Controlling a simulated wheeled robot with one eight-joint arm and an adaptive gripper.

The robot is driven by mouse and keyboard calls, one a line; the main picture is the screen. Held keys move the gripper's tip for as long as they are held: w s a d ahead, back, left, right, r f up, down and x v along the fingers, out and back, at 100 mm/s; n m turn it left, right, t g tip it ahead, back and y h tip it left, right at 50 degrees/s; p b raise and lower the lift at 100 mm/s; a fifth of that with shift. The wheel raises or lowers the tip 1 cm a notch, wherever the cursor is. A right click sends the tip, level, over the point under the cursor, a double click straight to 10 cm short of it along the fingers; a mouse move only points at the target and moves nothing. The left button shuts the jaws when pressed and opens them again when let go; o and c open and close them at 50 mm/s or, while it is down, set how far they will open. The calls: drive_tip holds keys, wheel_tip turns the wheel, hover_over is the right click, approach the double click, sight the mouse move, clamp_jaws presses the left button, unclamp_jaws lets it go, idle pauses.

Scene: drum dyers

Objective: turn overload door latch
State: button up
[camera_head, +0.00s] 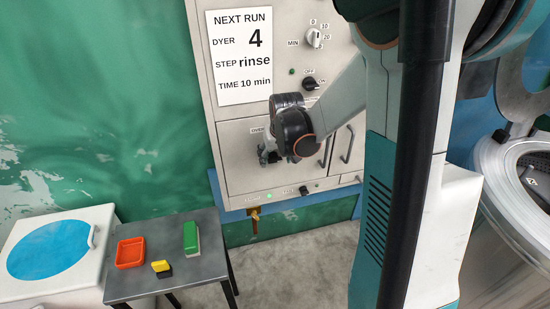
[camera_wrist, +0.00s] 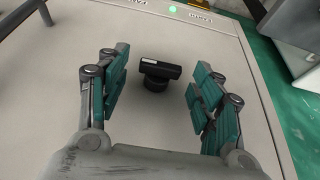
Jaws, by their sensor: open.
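The overload door (camera_head: 235,150) is a beige panel low on the control cabinet, with a partly covered label starting "OVER". The latch (camera_wrist: 160,71), a black bar-shaped knob on a round base, stands out from the door in the wrist view. Its bar lies crosswise, slightly tilted, between my fingers. My gripper (camera_wrist: 157,88) is open, with one finger on each side of the latch and a visible gap to both. In the head view my gripper (camera_head: 268,156) is in front of the door and hides the latch.
Beside the door is a second door with a bar handle (camera_head: 347,145). Below are a green lamp (camera_head: 269,197), a black knob (camera_head: 304,190) and a brass valve (camera_head: 254,214). A grey table (camera_head: 200,267) holds small items at lower left. A metal drum (camera_head: 500,190) stands right.

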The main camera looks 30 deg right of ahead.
sight(269, 163)
drive_tip(key=shift+f, duration=0.1)
drive_tip(key=c, duration=1.1)
drive_tip(key=shift+o, duration=0.2)
drive_tip(key=shift+a+h, duration=0.1)
drive_tip(key=shift+h, duration=0.2)
drive_tip(key=h, duration=0.1)
drive_tip(key=h+b, duration=0.1)
drive_tip(key=a+h, duration=0.1)
drive_tip(key=shift+w+f+n+g+b, duration=0.25)
drive_tip(key=shift+n+g+b, duration=0.15)
drive_tip(key=h+b, duration=0.2)
drive_tip(key=h, duration=0.1)
drive_tip(key=a+n+g+h+b, duration=0.1)
drive_tip(key=shift+w+f+b, duration=0.1)
drive_tip(key=shift+f+b, duration=0.3)
drive_tip(key=shift+a+f+n+g+h+b, duration=0.1)
drive_tip(key=shift+f+n+h+b, duration=0.25)
drive_tip(key=shift+h+b, duration=0.95)
drive_tip(key=shift+a+f+n+g+h+b, duration=0.15)
drive_tip(key=shift+n+h+b, duration=0.45)
drive_tip(key=shift+h, duration=1.15)
drive_tip(key=shift+f+n+g+h+b, duration=0.1)
drive_tip(key=shift+f+n+h+b, duration=0.25)
drive_tip(key=shift+h+b, duration=1)
drive_tip(key=shift+h, duration=0.3)
